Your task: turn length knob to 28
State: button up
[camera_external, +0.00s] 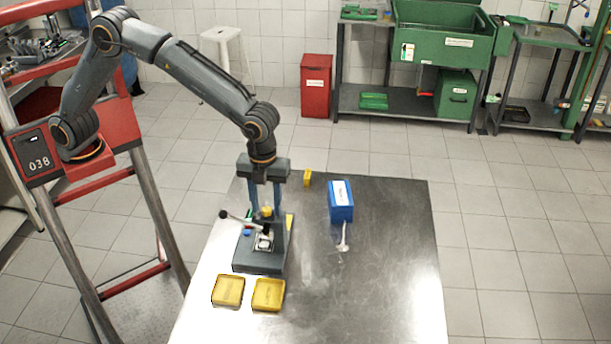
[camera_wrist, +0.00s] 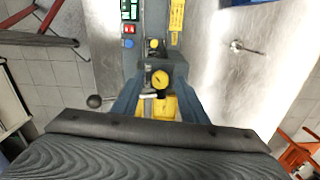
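A dark grey bench machine (camera_external: 260,255) stands at the left of the table, with a black-ended lever (camera_external: 224,214) on its left side. A round yellow knob (camera_wrist: 160,79) with a dark mark on its face sits on the machine; I cannot read any scale or number. A smaller yellow knob (camera_wrist: 154,43) lies beyond it on the panel. I cannot tell from labels which one is the length knob. My gripper (camera_external: 265,208) points down over the machine. In the wrist view, its fingers (camera_wrist: 160,82) are apart on either side of the marked knob, with gaps visible.
The panel has a blue button (camera_wrist: 129,43), red switch (camera_wrist: 129,29) and green display (camera_wrist: 129,12). On the table (camera_external: 370,285) are two yellow trays (camera_external: 228,291) (camera_external: 268,294), a blue box (camera_external: 341,203) and a small metal part (camera_external: 343,240). The table's right side is clear.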

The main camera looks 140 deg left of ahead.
grip_shut()
jog(key=shift+n, duration=0.3)
jog(key=n, duration=0.4)
jog(key=shift+n, duration=0.3)
jog(key=n, duration=0.4)
jog(key=shift+n, duration=0.3)
jog(key=n+b, duration=0.1)
jog(key=n, duration=0.3)
jog(key=shift+n, duration=2.5)
jog(key=shift+r, duration=0.1)
